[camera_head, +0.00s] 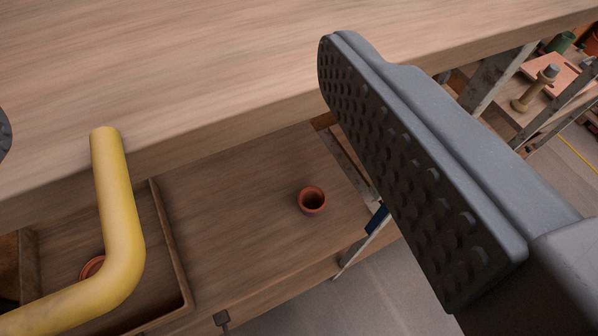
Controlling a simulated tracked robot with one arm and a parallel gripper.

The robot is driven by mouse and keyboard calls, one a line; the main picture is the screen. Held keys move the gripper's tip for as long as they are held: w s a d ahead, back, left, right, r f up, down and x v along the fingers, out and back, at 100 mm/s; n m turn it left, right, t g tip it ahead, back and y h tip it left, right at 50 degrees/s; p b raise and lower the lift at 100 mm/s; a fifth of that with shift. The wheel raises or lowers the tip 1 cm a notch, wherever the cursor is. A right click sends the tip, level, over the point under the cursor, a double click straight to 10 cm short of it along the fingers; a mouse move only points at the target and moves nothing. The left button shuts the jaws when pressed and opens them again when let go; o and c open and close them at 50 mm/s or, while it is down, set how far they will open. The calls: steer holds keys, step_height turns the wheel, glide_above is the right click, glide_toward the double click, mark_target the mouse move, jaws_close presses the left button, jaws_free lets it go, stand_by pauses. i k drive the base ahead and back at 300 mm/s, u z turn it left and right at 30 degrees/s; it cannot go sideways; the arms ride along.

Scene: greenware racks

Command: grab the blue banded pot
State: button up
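I see no pot with a clear blue band. A small terracotta pot (312,203) stands upright on the lower wooden shelf (235,215), its dark opening facing up. No blue band shows on it. My gripper (168,90) is open and empty. Its large dimpled grey finger fills the right side, and only a sliver of the other finger shows at the left edge. The gripper is above and in front of the upper board (200,60), with the terracotta pot lower down and apart from it.
A yellow bent tube (120,220) stands at the lower left, partly hiding a reddish round item (92,267) in a wooden tray (172,250). A small blue piece (377,220) is by the shelf's right end. Another rack with a green pot (561,42) is at the upper right. Grey floor is clear below.

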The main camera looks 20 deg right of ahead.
mark_target(311, 199)
steer(key=u, duration=0.75)
steer(key=k, duration=1.65)
steer(key=z, duration=0.4)
steer(key=i, duration=1.5)
steer(key=u, duration=0.05)
